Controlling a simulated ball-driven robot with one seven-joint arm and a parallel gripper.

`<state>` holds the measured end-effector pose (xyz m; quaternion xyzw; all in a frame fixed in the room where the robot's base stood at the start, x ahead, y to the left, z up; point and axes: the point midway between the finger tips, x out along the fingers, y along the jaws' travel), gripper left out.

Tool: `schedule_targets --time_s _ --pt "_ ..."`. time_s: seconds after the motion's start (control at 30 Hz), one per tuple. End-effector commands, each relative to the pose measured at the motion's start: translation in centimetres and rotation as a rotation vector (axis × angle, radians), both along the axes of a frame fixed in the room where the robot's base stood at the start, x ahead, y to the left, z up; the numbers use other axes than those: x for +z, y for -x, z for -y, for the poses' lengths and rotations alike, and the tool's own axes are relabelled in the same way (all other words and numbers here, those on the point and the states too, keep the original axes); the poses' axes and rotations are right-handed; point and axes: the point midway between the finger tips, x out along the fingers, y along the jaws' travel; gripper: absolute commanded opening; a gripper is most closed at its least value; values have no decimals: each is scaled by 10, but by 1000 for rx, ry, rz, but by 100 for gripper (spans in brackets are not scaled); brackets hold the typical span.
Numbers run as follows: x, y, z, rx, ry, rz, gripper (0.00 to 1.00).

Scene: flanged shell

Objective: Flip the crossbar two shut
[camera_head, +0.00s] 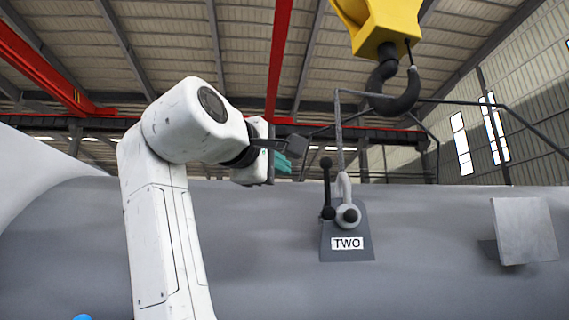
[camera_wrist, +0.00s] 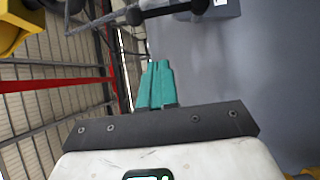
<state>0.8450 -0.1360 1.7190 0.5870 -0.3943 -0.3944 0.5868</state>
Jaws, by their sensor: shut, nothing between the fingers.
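Crossbar two (camera_head: 326,185) is a black bar with ball ends, standing upright on a grey plate (camera_head: 327,250) labelled TWO on the shell. A pale grey curved piece (camera_head: 344,188) and another black ball sit just right of it. In the wrist view the black bar (camera_wrist: 166,11) crosses the top edge, partly cut off. My gripper (camera_head: 284,162) is left of the bar's upper end in the head view, apart from it. In the wrist view its teal fingers (camera_wrist: 157,84) are together and empty, pointing toward the bar with a gap between.
The grey shell (camera_head: 440,230) fills the lower background. A square plate (camera_head: 525,230) stands out at right. A yellow crane block with a dark hook (camera_head: 400,95) hangs above right of the bar. A thin grey rail (camera_head: 455,102) runs above the shell.

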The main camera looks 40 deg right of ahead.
Motion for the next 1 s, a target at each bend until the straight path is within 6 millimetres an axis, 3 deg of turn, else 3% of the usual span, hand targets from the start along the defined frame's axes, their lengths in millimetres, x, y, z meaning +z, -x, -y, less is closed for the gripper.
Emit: schedule_targets --time_s 0.37,0.5,0.7,1.0 --pt "3 -28 70 -3 -1 -2 0" --pt "2 -21 89 -2 -1 1 0" --pt "1 -15 104 0 0 0 0" --pt "0 -13 107 0 0 0 0"
